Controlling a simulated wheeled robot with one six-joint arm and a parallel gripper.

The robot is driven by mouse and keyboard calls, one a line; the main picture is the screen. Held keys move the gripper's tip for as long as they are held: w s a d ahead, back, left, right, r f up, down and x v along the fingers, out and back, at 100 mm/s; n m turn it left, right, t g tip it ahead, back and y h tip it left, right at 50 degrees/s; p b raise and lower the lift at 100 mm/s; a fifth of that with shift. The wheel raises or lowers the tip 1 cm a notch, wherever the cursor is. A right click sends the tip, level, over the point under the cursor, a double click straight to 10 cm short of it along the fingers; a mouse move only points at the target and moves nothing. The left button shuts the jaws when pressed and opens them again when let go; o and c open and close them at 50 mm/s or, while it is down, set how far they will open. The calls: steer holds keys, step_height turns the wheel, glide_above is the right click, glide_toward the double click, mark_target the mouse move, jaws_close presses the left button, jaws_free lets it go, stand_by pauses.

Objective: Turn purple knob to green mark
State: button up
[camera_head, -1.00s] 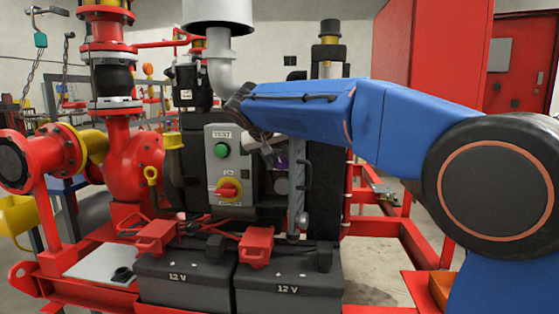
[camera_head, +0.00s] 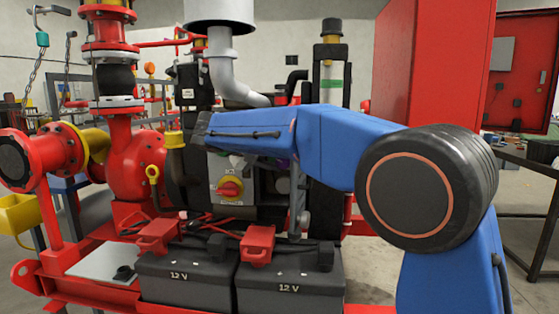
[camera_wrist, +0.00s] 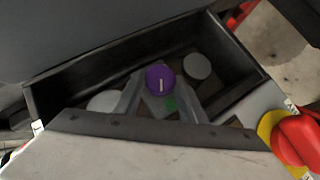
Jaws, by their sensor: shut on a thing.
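The purple knob (camera_wrist: 161,77) sits inside a dark open-fronted recess in the wrist view. A short pale line on its face runs nearly up and down in the picture. The exact finger contact is hard to make out. In the head view my arm covers the gripper, and only a bit of purple shows under the forearm.
Two pale round discs (camera_wrist: 197,66) (camera_wrist: 104,101) lie either side of the knob. Dark recess walls (camera_wrist: 240,50) close in around the gripper. A red rotary switch on a yellow plate (camera_head: 230,189) is close by. Two 12 V batteries (camera_head: 187,284) stand below in front.

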steer(key=n+h, duration=0.1)
steer(key=h, duration=0.1)
steer(key=n+t+h, duration=0.1)
steer(key=n, duration=0.1)
steer(key=shift+a+f+h, duration=0.2)
steer(key=shift+f+h, duration=0.2)
stand_by(0.4)
steer(key=o, duration=1.1)
steer(key=shift+c, duration=0.2)
steer(key=v, duration=1.7)
steer(key=shift+a+f, duration=0.15)
steer(key=shift+a, duration=0.05)
steer(key=shift+s, duration=0.1)
